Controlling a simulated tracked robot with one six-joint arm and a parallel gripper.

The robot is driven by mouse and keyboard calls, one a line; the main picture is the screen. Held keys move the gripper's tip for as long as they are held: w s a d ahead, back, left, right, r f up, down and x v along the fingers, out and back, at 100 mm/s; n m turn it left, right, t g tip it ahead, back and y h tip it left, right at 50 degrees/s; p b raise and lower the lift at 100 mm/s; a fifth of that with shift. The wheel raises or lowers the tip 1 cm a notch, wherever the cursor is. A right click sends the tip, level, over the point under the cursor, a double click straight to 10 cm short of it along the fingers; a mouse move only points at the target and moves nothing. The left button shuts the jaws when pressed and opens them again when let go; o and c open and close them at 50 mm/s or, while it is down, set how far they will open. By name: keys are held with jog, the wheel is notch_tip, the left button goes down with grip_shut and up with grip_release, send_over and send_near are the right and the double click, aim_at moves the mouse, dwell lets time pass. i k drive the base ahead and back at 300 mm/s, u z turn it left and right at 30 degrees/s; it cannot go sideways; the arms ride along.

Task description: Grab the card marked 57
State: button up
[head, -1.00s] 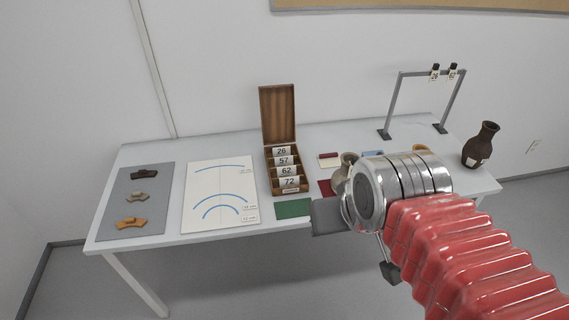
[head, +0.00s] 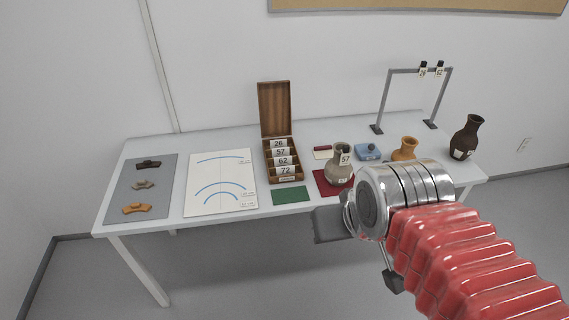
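The card marked 57 (head: 281,152) stands in an open wooden box (head: 300,176) on the table, between the cards marked 26 (head: 279,143) and 62 (head: 283,161). The card marked 72 (head: 286,170) stands in front of them. A second 57 shows on a small tag (head: 346,159) on a grey-green vase (head: 339,174), which stands on a dark red mat. My gripper (head: 331,224) is in front of the table's front edge, to the right of and lower in the picture than the box. It is apart from the cards. My wrist hides much of it, so its opening is unclear.
A green mat (head: 293,196) lies in front of the box. An arc chart (head: 221,168) and a grey mat (head: 150,164) with three sherds lie left. An orange vase (head: 405,150), blue item (head: 368,152), dark vase (head: 467,138) and metal frame (head: 387,100) stand right.

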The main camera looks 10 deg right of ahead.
aim_at(282, 152)
jog(key=k, duration=1.05)
jog(key=u, duration=0.2)
jog(key=i, duration=0.4)
jog(key=u, duration=0.9)
jog(key=i, duration=1.65)
jog(key=z, duration=0.6)
jog(key=i, duration=0.75)
jog(key=z, duration=0.55)
